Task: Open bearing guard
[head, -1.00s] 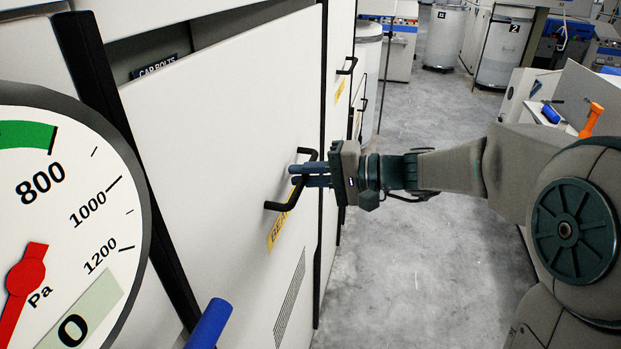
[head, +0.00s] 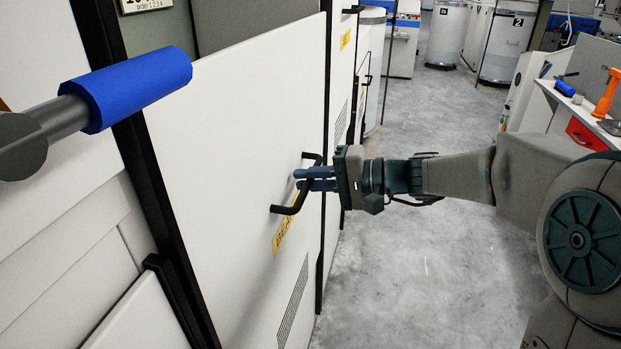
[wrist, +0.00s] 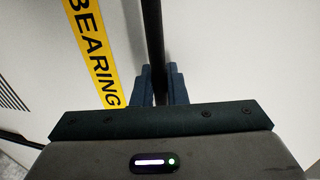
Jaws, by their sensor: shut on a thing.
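The bearing guard (head: 240,110) is a large off-white panel on the left in the head view, with a black bar handle (head: 287,210) and a yellow label below it. In the wrist view the label (wrist: 92,50) reads "BEARING". My gripper (head: 300,180) is shut on the handle, with its blue fingers on either side of the bar. The wrist view shows the handle (wrist: 153,40) running between the two fingers (wrist: 160,88). The panel's top edge stands out from the machine frame, with a dark grey recess (head: 240,30) visible above it. The finger ends are partly hidden.
A blue-gripped lever (head: 140,88) juts out at the upper left, close to the camera. A bench (head: 570,115) with an orange tool (head: 606,95) stands at the right. Large bins (head: 505,48) stand at the back. The grey floor (head: 430,260) between is clear.

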